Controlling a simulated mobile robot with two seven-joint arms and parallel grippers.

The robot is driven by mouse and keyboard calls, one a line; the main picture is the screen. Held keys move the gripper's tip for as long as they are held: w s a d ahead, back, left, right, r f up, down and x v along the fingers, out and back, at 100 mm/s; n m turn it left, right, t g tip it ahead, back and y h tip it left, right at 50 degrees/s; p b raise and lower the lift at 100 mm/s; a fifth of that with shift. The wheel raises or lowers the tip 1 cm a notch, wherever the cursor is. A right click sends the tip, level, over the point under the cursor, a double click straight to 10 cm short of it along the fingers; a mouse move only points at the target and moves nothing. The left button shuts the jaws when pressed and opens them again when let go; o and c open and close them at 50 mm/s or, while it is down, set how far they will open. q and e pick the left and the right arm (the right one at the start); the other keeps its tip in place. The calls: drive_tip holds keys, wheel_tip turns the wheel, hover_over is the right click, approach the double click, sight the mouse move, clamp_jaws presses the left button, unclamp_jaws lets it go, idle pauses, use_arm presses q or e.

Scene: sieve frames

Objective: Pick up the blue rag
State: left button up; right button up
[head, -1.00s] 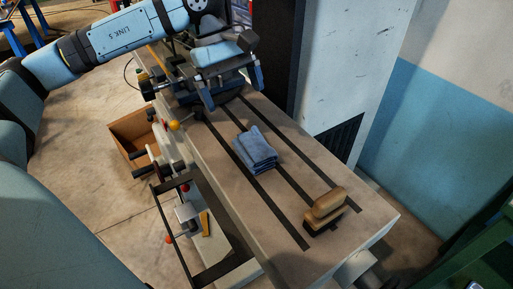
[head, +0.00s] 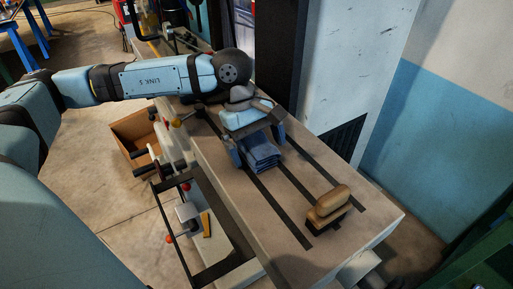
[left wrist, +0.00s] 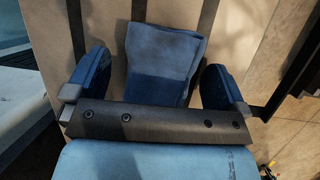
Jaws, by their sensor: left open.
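The blue rag (head: 262,157) lies folded on the grey machine table (head: 222,180), across its dark slots. In the left wrist view the rag (left wrist: 164,60) shows between my two fingers, with its lower part hidden behind the dark gripper body. My left gripper (head: 259,146) is open just above the rag, with one finger on either side of it. In the left wrist view the fingers of this gripper (left wrist: 155,80) stand apart from the rag's sides. I cannot tell how far above the table the fingertips are. My right gripper is not in view.
A wooden brush (head: 329,206) stands on the table near its right end. A pale column (head: 350,70) rises behind the table. A cardboard box (head: 132,139) and handles with coloured knobs are at the table's left side. The table between rag and brush is clear.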

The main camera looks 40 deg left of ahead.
sight(257, 142)
use_arm(q)
drive_tip(key=c, duration=1)
drive_tip(key=shift+r, duration=0.1)
wheel_tip(257, 142, up, 20)
drive_tip(key=shift+f+p, duration=0.1)
drive_tip(key=shift+p, duration=1.1)
drive_tip(key=shift+o, duration=1.4)
drive_tip(key=shift+c, duration=1.1)
